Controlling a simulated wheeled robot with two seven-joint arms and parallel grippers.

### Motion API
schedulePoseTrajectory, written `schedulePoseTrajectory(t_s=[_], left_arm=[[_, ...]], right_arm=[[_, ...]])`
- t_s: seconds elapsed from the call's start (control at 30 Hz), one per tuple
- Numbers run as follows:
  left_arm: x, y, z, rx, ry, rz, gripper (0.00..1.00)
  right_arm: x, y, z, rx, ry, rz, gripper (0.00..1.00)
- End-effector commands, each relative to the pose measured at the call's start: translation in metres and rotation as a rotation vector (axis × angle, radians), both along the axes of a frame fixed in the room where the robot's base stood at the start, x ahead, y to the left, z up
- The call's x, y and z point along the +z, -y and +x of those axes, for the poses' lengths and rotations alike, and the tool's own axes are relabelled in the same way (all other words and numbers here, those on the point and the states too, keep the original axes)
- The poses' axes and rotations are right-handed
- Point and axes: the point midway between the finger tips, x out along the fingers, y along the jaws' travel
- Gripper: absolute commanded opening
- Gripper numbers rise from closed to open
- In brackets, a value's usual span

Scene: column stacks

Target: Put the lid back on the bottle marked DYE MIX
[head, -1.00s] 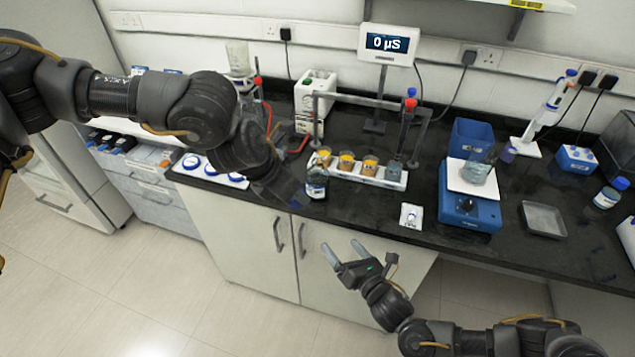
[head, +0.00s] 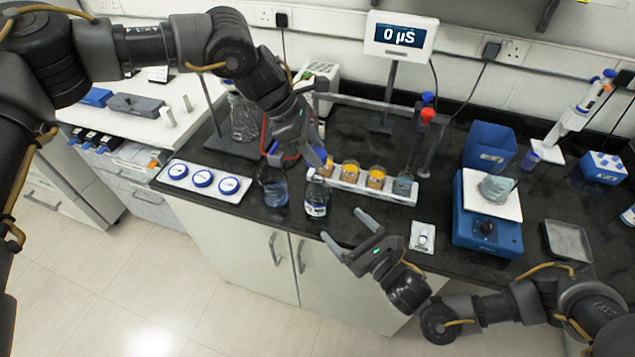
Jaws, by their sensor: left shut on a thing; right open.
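The labelled bottle (head: 317,200) stands upright near the front edge of the black bench; its label is too small to read. My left gripper (head: 303,156) is above it, pointing down and shut on what looks like the blue lid, mostly hidden by the fingers. The gripper and the bottle look apart. A second glass vessel with bluish contents (head: 273,190) stands to the left of the labelled bottle.
A white tray (head: 240,197) with blue-ringed discs lies to the left. A white rack (head: 345,183) with orange-filled beakers stands just behind the bottle. A small white dish (head: 423,245), a blue stirrer (head: 487,234) and a grey tray (head: 567,241) lie to the right.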

Motion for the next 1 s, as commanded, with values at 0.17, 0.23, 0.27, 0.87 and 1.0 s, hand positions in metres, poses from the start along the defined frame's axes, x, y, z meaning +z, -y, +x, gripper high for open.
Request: schedulePoseTrajectory(t_s=[0.17, 0.23, 0.27, 0.87, 1.0], left_arm=[[0.001, 0.000, 0.000, -0.020, -0.001, 0.001, 0.19], [0.001, -0.002, 0.000, -0.017, 0.000, 0.001, 0.18], [0.001, -0.002, 0.000, -0.016, 0.000, 0.001, 0.18], [0.001, 0.000, 0.000, -0.017, 0.000, 0.001, 0.18], [0.001, 0.000, 0.000, -0.017, -0.001, 0.001, 0.18]], right_arm=[[0.001, 0.000, -0.001, 0.006, 0.008, -0.010, 0.88], [0.001, -0.001, -0.001, 0.007, 0.007, -0.009, 0.88], [0.001, -0.002, -0.001, 0.008, 0.007, -0.009, 0.88], [0.002, -0.039, 0.047, 0.006, 0.012, -0.011, 0.88], [0.002, -0.054, 0.067, 0.006, 0.012, -0.009, 0.88]])
